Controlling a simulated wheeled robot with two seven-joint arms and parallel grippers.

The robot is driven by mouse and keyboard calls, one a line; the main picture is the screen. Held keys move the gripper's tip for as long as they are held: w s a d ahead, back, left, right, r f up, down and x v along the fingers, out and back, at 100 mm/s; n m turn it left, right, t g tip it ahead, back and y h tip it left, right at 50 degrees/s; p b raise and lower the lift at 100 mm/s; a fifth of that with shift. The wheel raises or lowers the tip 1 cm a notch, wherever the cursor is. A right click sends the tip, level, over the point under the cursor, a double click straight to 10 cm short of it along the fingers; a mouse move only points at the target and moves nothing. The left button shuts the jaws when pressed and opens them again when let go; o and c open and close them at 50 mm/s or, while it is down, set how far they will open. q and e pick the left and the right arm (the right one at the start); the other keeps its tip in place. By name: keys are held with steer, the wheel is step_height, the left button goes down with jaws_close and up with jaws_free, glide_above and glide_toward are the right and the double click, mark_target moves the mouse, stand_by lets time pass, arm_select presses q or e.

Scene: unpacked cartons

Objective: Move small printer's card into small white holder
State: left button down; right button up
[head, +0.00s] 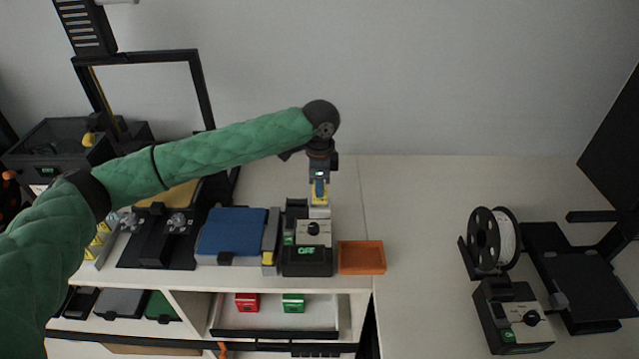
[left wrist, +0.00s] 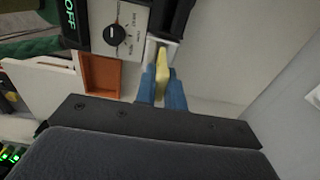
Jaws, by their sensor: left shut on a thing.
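My left gripper (head: 320,188) points down just behind the small printer (head: 307,255) with the dial and the green OFF display. In the left wrist view, its blue fingers (left wrist: 162,92) are shut on a thin yellow card (left wrist: 161,66). The card also shows below the fingers in the head view (head: 320,200). A small white holder (head: 319,212) is right under the card, and it also shows at the card's far end in the left wrist view (left wrist: 168,45). Whether the card's end is inside the holder or only against it, I cannot tell. My right gripper is out of view.
An orange tray (head: 362,258) lies right of the printer. A blue-topped device (head: 232,232) stands to its left. A second small printer (head: 513,318) with a filament spool (head: 494,240) is at the far right. The tabletop between is clear.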

arm_select(q)
steer(key=shift+f, duration=1.25)
steer(key=c, duration=1.4)
jaws_free()
